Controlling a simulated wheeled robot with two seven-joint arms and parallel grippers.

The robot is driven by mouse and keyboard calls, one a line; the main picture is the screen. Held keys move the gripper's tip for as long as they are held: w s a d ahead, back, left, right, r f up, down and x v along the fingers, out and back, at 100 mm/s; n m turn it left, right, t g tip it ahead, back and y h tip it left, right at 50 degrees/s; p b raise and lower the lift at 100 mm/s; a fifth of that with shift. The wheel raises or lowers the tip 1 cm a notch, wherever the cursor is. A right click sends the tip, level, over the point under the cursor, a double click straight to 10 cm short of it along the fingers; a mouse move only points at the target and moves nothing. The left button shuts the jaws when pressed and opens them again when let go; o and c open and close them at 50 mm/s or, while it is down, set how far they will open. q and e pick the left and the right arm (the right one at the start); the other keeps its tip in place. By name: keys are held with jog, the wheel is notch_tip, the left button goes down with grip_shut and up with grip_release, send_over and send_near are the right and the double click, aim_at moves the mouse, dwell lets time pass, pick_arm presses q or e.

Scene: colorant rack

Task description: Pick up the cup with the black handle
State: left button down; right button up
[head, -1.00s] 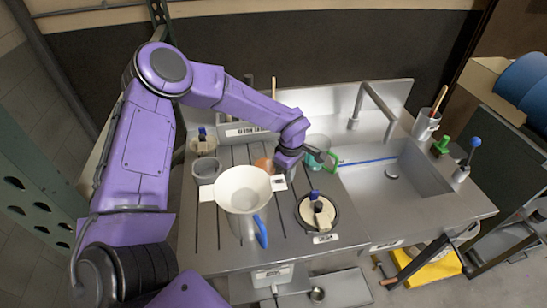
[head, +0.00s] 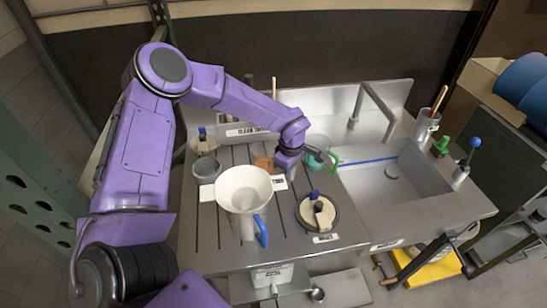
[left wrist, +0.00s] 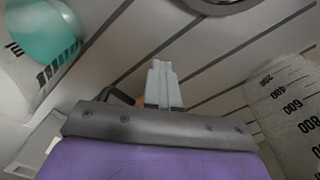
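An orange-brown cup (head: 263,163) stands on the slatted drainboard, partly hidden by my left gripper. My left gripper (head: 287,161) is low over the board, right at the cup's right side. In the left wrist view the gripper's fingers (left wrist: 163,80) look shut together. A black handle (left wrist: 117,96) and a sliver of orange cup (left wrist: 139,98) show just left of the fingers, mostly hidden behind the gripper body. I cannot see anything between the fingertips. My right gripper is not in view.
A clear beaker with teal inside and a green handle (head: 335,161) stands close right of the gripper. A white funnel jug with a blue handle (head: 243,187) is in front, a lidded round pot (head: 317,212) front right, a grey cup (head: 206,169) left. The sink (head: 415,178) is right.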

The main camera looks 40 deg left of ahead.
pick_arm(q)
jog(key=c, duration=1)
grip_release()
jog(key=shift+c, duration=0.2)
jog(key=shift+r, duration=0.1)
